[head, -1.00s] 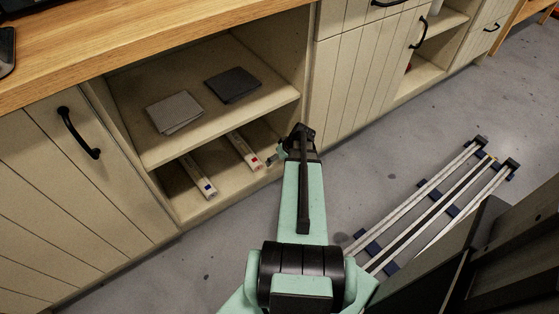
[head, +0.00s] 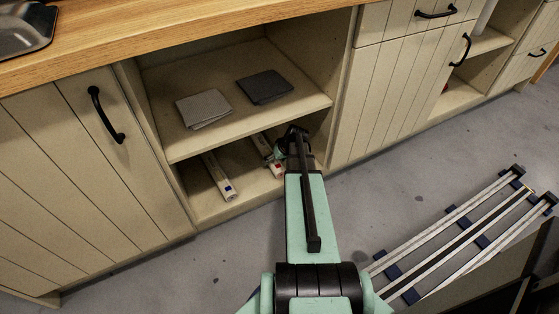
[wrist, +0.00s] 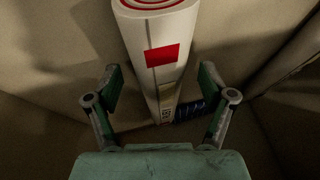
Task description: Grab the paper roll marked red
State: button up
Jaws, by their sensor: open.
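The paper roll marked red (wrist: 159,82) lies on the lower shelf of the open cabinet. In the wrist view its red square label and red-ringed end show, and it runs between the two fingers. My gripper (wrist: 160,108) is open, with one finger on each side of the roll and a gap on both sides. In the head view the red-marked roll (head: 262,146) is partly hidden by my arm and gripper (head: 280,152). A second roll, marked blue (head: 219,178), lies to its left on the same shelf.
The upper shelf (head: 185,143) is close above the rolls and holds a light grey folded cloth (head: 203,109) and a dark one (head: 265,87). The cabinet's side wall is just right of my arm. A rack of rails (head: 455,240) lies on the floor at right.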

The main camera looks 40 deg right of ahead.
jog(key=shift+w+f, duration=0.2)
jog(key=shift+f, duration=0.2)
jog(key=c, duration=1.3)
jog(key=shift+s+a, duration=0.1)
